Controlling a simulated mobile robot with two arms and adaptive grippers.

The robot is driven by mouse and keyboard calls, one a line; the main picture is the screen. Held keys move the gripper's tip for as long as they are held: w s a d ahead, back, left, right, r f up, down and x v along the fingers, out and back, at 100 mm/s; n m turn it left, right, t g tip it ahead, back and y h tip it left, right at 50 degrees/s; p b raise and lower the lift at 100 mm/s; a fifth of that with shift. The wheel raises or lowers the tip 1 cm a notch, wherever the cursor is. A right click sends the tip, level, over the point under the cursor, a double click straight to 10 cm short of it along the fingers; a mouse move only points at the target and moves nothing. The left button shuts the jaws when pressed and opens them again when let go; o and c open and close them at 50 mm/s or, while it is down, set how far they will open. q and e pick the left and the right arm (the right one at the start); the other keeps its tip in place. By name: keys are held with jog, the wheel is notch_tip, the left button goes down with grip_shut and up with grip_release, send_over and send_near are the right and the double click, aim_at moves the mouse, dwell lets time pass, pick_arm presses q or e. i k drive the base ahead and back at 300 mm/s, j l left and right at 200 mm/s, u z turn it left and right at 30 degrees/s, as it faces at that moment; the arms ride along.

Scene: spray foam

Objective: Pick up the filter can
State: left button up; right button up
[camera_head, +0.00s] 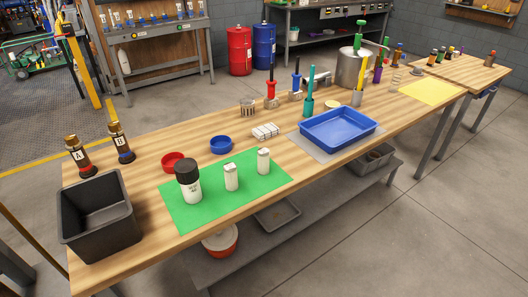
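A white can with a black top (190,187) stands upright on the green mat (215,212) near the front left of the workbench. It looks like the filter can, but its small label is not readable. Two smaller white containers, a middle one (231,178) and a right one (263,162), stand upright on the same mat to its right. Nothing covers the can from this side. Neither of my grippers shows in the head view.
A black bin (98,238) stands left of the mat. Dark bottles A (78,158) and B (122,146), a red bowl (173,161) and a blue bowl (221,144) are behind. A blue tray (339,129) lies to the right. The mat's front strip is bare.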

aim_at(192, 194)
jog(key=i+l+u, duration=0.7)
jog(key=i+j, duration=0.05)
jog(key=i, duration=0.05)
